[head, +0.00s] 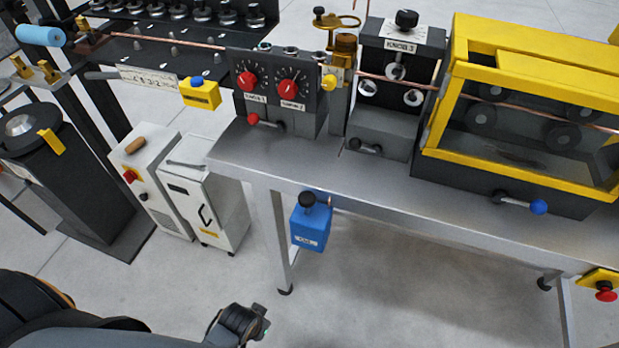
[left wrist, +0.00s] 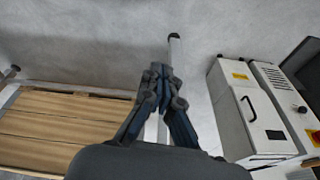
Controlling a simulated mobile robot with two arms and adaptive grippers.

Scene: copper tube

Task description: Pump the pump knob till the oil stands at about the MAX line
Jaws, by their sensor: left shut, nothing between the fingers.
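A blue box (head: 311,232) hangs below the front edge of the steel bench, with a black round knob (head: 306,199) on top. It looks like the pump, but its label is too small to read. No oil level or MAX line can be made out. My left gripper (head: 255,325) is at the bottom of the head view, below and left of the blue box and apart from it. In the left wrist view its fingers (left wrist: 160,74) are shut and empty. My right gripper is not in view.
The steel bench (head: 380,190) carries dark machine blocks with red knobs (head: 289,87) and a yellow-framed guard (head: 445,100). A bench leg (head: 279,240) stands left of the blue box. White cabinets (head: 205,205) stand further left. The floor before the bench is clear.

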